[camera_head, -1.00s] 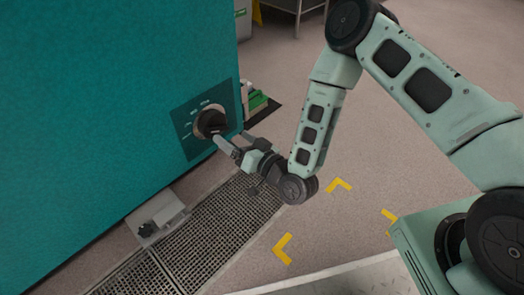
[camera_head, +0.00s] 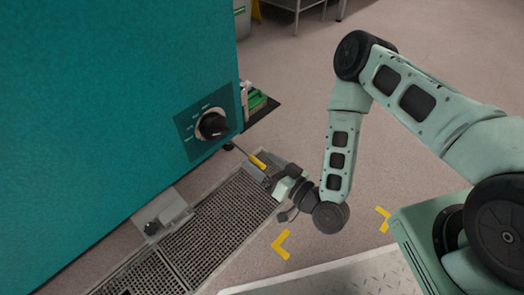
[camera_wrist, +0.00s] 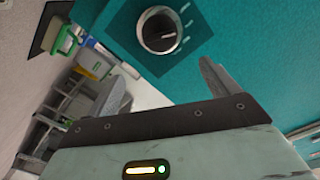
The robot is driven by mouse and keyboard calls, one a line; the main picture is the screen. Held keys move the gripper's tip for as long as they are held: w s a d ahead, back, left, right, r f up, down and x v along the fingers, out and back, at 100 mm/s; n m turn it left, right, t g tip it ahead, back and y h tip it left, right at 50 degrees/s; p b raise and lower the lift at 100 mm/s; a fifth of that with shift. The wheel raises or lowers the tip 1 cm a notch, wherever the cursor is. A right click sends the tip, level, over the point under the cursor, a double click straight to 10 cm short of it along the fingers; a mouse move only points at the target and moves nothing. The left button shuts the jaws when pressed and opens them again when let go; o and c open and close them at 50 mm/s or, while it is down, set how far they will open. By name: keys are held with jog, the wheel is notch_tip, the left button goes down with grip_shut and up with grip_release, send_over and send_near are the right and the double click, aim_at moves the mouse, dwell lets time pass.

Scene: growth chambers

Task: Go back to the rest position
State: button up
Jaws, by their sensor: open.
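A black rotary knob (camera_head: 213,125) sits on a dark dial plate on the teal chamber wall. In the wrist view the knob (camera_wrist: 160,32) is ahead of the fingers with a white pointer mark on it. My gripper (camera_head: 267,172) is low, to the right of and below the knob, clear of it. In the wrist view my gripper (camera_wrist: 166,80) has its two fingers spread wide with nothing between them. The dial's small lettering is not readable.
The teal chamber (camera_head: 110,110) fills the left side. A dark floor grate (camera_head: 215,225) runs along its base, with a small grey box (camera_head: 165,218) beside it. Open floor lies to the right.

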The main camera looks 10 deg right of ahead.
jog(key=w+a+r+n+g+h+p, duration=0.1)
jog(key=a+r+n+g+p, duration=0.1)
jog(key=a+r+n+g, duration=0.25)
jog(key=w+a+r+n+g+p, duration=0.1)
jog(key=r+n+g+p, duration=0.2)
jog(key=r+g, duration=0.3)
jog(key=s+d+r+g+h+p, duration=0.25)
jog(key=s+d+r+h, duration=0.2)
jog(key=s+r, duration=0.6)
jog(key=s+d+r+g+h+p, duration=0.25)
jog(key=s+d+r+h, duration=0.2)
jog(key=s+r, duration=0.6)
notch_tip(320, 180, up, 40)
jog(key=w+p, duration=0.2)
jog(key=p, duration=3.6)
jog(key=shift+d+m+y, duration=0.3)
jog(key=shift+m, duration=0.05)
jog(key=shift+t, duration=0.25)
